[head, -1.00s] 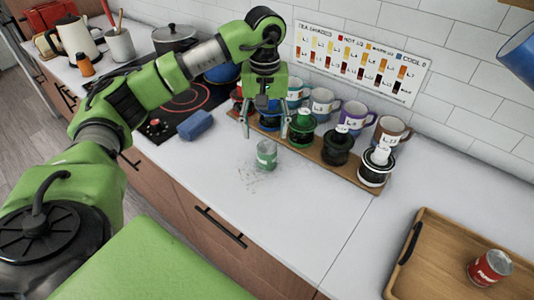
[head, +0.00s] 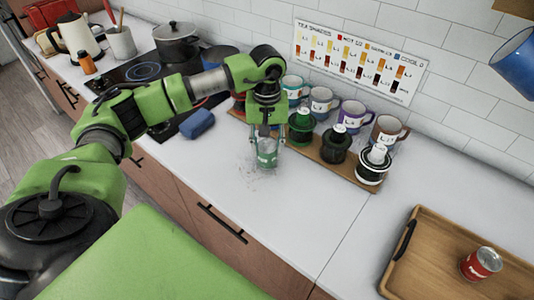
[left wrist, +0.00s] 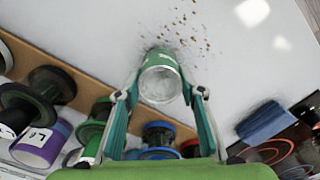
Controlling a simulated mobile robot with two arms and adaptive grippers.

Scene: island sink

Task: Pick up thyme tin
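A small green tin with a pale metallic end, which fits the thyme tin, stands on the white counter in the head view (head: 267,158); its label is too small to read. In the left wrist view the tin (left wrist: 160,78) is between my fingertips. My left gripper (head: 267,142) is open and lowered over the tin. Its fingers (left wrist: 161,92) stand one on each side, with small gaps that look clear of the tin. My right gripper is in neither view.
A wooden rack (head: 335,164) with dark spools and labelled mugs stands just behind the tin. A blue sponge-like block (head: 197,124) lies to the left by the cooktop. Brown crumbs (left wrist: 197,25) lie near the tin. A wooden tray (head: 430,250) with a red can (head: 482,263) is at right.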

